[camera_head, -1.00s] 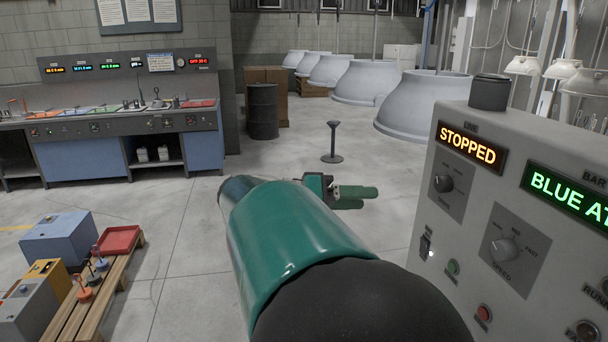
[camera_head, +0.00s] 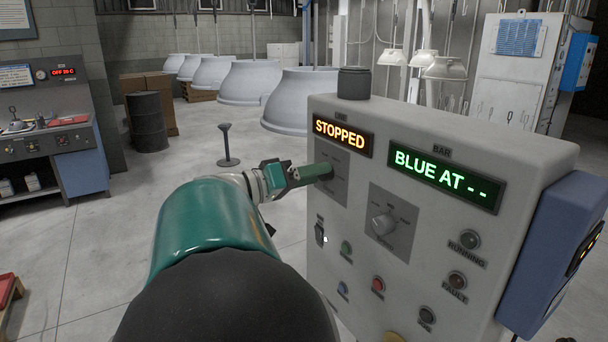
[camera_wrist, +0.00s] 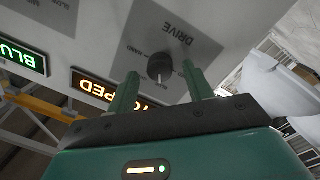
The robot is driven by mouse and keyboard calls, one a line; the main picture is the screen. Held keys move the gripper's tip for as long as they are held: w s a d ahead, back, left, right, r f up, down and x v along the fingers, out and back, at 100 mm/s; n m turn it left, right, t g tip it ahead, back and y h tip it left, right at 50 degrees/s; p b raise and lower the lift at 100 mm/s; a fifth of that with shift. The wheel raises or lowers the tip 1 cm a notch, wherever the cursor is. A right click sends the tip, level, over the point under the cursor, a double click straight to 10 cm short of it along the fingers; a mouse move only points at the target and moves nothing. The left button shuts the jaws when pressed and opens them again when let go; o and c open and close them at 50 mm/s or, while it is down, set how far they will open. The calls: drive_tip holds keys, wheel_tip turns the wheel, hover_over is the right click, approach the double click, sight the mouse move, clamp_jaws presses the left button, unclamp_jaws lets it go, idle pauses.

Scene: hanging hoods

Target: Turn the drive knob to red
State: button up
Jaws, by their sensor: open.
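The drive knob (camera_wrist: 160,67) is a small dark round knob with a light pointer line on a grey plate marked DRIVE (camera_wrist: 178,34). The pointer lies toward the bottom of the wrist view; the small position labels are hard to read. My gripper (camera_wrist: 160,71) is open, with one green finger on each side of the knob; I cannot tell whether either touches it. In the head view my gripper (camera_head: 322,172) is at the drive plate (camera_head: 333,190) and hides the knob. The lit displays read STOPPED (camera_head: 343,135) and BLUE AT - - (camera_head: 441,180).
The control box (camera_head: 540,160) also carries a speed knob (camera_head: 383,222), a rocker switch (camera_head: 320,234), and several buttons and lamps close by. A black cylinder (camera_head: 354,83) stands on top. White hoods (camera_head: 300,100) hang behind.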

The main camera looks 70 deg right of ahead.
drive_tip(key=shift+s+d, duration=0.25)
drive_tip(key=c, duration=1)
drive_tip(key=shift+o, duration=0.2)
drive_tip(key=shift+w+n, duration=0.1)
drive_tip(key=shift+n, duration=0.3)
drive_tip(key=n, duration=1.1)
drive_tip(key=shift+f+n+h, duration=0.1)
drive_tip(key=shift+n+h, duration=0.2)
drive_tip(key=shift+h, duration=0.1)
